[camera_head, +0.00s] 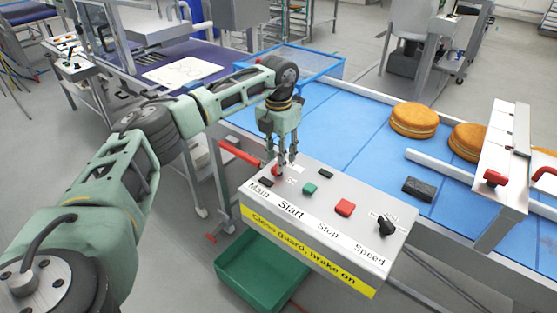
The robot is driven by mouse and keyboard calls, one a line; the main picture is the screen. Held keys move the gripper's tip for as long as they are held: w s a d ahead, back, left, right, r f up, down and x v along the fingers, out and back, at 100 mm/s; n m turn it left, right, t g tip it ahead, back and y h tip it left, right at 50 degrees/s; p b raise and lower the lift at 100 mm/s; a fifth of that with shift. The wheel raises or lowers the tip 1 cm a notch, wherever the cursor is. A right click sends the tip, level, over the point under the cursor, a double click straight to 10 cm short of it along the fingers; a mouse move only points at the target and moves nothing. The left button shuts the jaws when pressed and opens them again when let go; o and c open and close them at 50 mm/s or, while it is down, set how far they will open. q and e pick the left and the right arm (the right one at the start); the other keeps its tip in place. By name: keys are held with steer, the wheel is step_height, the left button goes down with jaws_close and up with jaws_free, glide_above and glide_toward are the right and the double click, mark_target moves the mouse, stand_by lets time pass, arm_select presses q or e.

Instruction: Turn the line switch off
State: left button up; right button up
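A grey control box (300,215) stands at the near edge of the conveyor, with the labels Main, Start, Stop and Speed. Above Main, a black part (266,182) and a small red part (275,171) show, the red one partly hidden by my fingers; I cannot tell the switch's position. My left gripper (286,165) points down over this back left corner, its fingers close together. I cannot tell whether they touch the red part or grip it. A green button (309,189), a red button (344,207) and a black knob (386,227) sit further right. My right gripper is not in view.
The blue conveyor (330,128) runs behind the box, carrying round filled cakes (414,119) and a dark block (419,189). A guard with red handles (495,178) stands at right. A green crate (260,275) is below the box. A red bar (240,153) lies left of the gripper.

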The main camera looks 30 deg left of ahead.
arm_select(q)
step_height(320, 180, up, 10)
steer(key=shift+f, duration=0.15)
steer(key=shift+f, duration=0.1)
stand_by(0.6)
